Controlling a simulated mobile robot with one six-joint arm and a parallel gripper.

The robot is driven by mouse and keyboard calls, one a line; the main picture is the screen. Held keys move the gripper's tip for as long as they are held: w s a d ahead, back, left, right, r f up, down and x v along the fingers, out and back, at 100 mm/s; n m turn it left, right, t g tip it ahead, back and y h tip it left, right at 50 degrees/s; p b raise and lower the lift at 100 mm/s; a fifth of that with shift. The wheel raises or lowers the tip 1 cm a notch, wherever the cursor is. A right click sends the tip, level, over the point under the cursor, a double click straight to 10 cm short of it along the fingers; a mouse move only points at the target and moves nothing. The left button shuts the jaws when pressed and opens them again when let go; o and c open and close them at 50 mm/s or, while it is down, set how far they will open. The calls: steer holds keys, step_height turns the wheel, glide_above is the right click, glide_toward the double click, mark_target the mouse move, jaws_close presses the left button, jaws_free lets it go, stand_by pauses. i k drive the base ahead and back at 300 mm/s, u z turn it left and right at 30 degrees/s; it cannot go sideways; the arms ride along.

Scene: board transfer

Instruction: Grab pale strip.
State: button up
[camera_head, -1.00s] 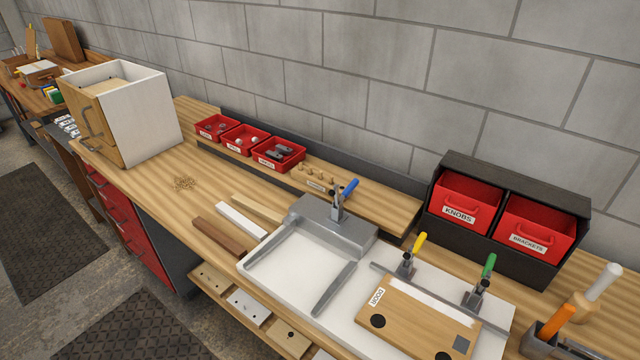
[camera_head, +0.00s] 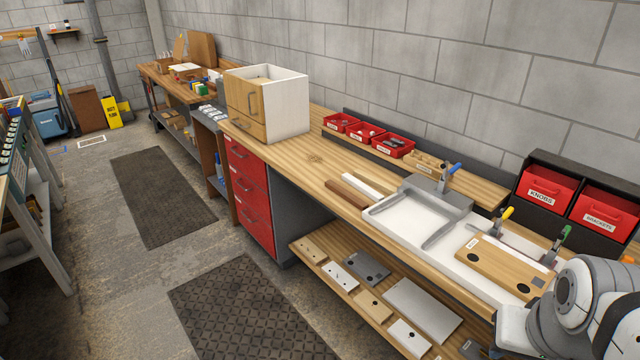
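Short strips lie side by side on the wooden bench, left of the white board with the grey frame (camera_head: 408,214). One is dark brown (camera_head: 350,195) and one is white (camera_head: 363,185). A pale wood strip (camera_head: 385,180) beside the white one is hard to make out against the similar bench top. Grey and white links of my arm (camera_head: 572,300) fill the lower right corner, over the bench's right end. The fingers of my gripper cannot be made out, and no strip is seen held.
A wooden cabinet (camera_head: 268,104) stands on the bench's far left. Red trays (camera_head: 385,146) line the back ledge; red bins (camera_head: 545,190) stand at the right. Clamps hold a wooden board (camera_head: 492,262). A lower shelf (camera_head: 325,270) carries several plates. The floor at left has dark mats (camera_head: 175,195).

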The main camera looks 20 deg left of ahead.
mark_target(381, 185)
steer(key=z, duration=0.05)
steer(key=k, duration=0.4)
steer(key=u, duration=0.9)
steer(key=i, duration=0.85)
steer(key=z, duration=0.3)
steer(key=k, duration=0.7)
steer(key=z, duration=0.1)
steer(key=i, duration=0.7)
steer(key=u, duration=1.1)
